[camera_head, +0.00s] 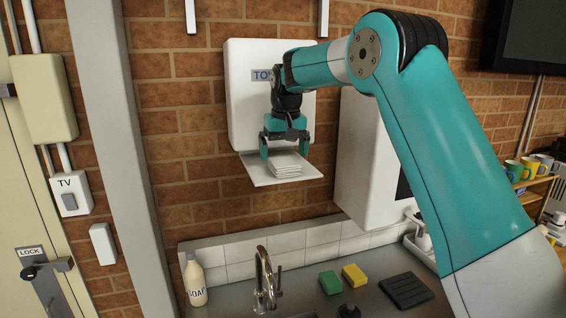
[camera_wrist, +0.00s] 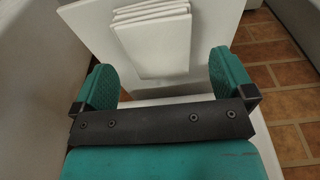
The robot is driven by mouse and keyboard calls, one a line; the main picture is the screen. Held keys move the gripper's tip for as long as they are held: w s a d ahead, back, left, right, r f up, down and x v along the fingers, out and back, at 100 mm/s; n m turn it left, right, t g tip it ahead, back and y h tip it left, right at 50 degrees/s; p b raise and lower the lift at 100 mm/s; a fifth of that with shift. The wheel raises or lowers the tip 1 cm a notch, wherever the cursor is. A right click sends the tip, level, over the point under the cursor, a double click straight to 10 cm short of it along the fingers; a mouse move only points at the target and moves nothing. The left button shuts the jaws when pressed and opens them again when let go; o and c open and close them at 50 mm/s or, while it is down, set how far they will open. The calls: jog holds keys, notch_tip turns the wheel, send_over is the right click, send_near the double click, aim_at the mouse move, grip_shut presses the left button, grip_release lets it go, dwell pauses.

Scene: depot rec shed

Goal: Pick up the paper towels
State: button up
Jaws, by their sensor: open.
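The paper towels (camera_head: 285,164) are a small stack of folded white sheets lying on the tray (camera_head: 262,180) of the white wall dispenser (camera_head: 243,112). They also show in the wrist view (camera_wrist: 152,40), ahead of my fingers and roughly between them. My gripper (camera_head: 285,150) is open and empty, above and close to the stack. In the wrist view my two teal fingers (camera_wrist: 165,82) stand wide apart, with the near end of the stack in line with the gap. I cannot tell whether either finger touches the towels.
Below is a grey counter with a tap (camera_head: 265,283), a soap bottle (camera_head: 195,280), a green sponge (camera_head: 331,283), a yellow sponge (camera_head: 354,275) and a black mat (camera_head: 406,291). A white wall unit (camera_head: 362,165) stands close on the right.

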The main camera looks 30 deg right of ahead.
aim_at(284, 161)
jog(key=shift+w+d+f+p, duration=0.1)
jog(key=shift+f+p, duration=0.25)
jog(key=shift+f, duration=0.5)
jog(key=shift+w+d+f+p, duration=0.1)
jog(key=shift+f+p, duration=0.2)
jog(key=shift+f, duration=0.5)
jog(key=shift+f, duration=0.1)
jog(key=shift+c, duration=0.5)
jog(key=c, duration=0.9)
